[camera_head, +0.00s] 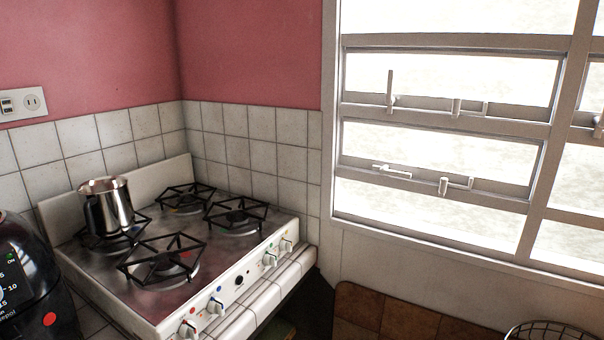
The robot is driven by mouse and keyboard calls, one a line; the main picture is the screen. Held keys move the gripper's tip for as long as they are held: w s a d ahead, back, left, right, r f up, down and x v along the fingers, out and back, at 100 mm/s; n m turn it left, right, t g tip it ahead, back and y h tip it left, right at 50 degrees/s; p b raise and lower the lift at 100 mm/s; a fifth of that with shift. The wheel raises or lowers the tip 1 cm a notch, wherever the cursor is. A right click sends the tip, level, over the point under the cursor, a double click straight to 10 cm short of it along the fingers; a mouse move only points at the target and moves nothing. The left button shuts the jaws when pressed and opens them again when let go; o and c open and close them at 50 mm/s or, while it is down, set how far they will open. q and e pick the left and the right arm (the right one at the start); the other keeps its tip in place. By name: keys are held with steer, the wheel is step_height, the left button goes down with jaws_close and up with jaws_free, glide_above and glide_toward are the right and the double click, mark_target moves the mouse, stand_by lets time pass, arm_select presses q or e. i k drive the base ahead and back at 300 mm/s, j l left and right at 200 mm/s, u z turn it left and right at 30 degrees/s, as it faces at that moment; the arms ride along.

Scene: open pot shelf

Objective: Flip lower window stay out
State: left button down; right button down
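The window on the right has two hinged panes, one above the other, in a white frame. The lower window stay (391,171) is a small pale bar on the bottom rail of the lower pane, lying nearly flat along the rail. A latch handle (444,186) sits to its right on the same rail. The upper window stay (390,88) stands upright on the rail of the upper pane, with another latch handle (457,107) to its right. Neither of my grippers is in view.
A stove (205,255) with several black burner grates stands left of the window, with a metal pot (108,207) on its back-left burner. A dark appliance (25,285) is at the left edge. A wire basket (548,332) is at the bottom right.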

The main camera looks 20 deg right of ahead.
mark_target(444, 182)
steer(key=z, duration=1.35)
